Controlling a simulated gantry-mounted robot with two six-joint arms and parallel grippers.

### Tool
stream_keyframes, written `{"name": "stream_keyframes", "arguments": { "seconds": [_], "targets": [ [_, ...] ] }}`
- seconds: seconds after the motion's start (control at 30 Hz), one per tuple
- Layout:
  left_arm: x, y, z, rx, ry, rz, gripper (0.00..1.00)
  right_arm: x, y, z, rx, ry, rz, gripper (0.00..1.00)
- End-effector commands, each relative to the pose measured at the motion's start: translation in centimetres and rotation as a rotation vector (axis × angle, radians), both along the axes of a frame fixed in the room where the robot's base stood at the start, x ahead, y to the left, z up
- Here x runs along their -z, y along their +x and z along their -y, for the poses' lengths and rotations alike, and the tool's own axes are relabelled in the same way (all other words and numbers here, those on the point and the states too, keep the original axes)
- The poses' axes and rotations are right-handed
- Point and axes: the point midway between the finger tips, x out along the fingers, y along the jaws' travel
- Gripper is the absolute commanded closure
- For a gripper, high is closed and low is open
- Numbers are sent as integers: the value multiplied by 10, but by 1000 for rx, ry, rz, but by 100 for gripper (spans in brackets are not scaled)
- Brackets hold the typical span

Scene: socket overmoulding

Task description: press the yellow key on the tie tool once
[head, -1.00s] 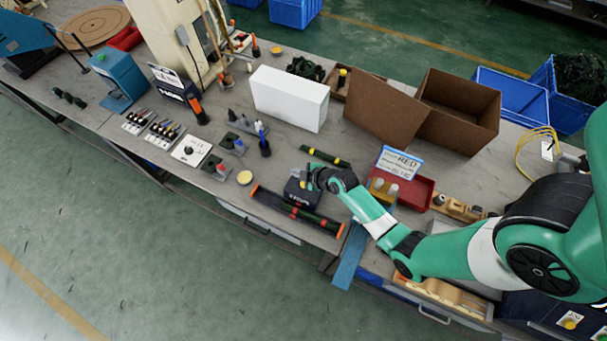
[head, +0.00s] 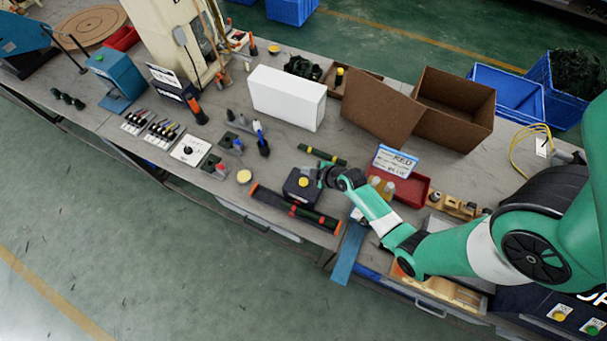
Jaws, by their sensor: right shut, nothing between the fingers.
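The tie tool (head: 297,193) is a small dark box on the bench, with a round yellow key (head: 303,182) on its top. The key is in plain view. My right gripper (head: 315,176) is shut and empty, just right of the key at the tool's right edge. It looks slightly apart from the key, but I cannot tell its height above the tool. The gripper hides part of the tool's right side. My left gripper is out of view.
A long dark bar with orange ends (head: 296,210) lies in front of the tool. A green-black rod (head: 322,154) lies behind it. A red bin (head: 410,188) with a label card stands to the right. A white box (head: 287,97) stands farther back.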

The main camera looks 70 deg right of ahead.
Motion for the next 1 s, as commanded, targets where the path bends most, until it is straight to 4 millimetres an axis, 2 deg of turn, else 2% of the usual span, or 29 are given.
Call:
{"name": "stream_keyframes", "arguments": {
  "seconds": [0.03, 0.1, 0.3, 0.4, 1.0],
  "targets": [
    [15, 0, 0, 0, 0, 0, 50, 15, 0, 0, 0, 0, 0, 100],
    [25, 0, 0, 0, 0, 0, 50, 26, 0, 0, 0, 0, 0, 100],
    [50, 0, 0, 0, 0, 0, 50, 53, 0, 0, 0, 0, 0, 100],
    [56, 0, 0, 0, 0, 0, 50, 60, 0, 0, 0, 0, 0, 100],
    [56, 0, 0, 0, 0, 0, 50, 61, 0, 0, 0, 0, 0, 100]
  ]
}}
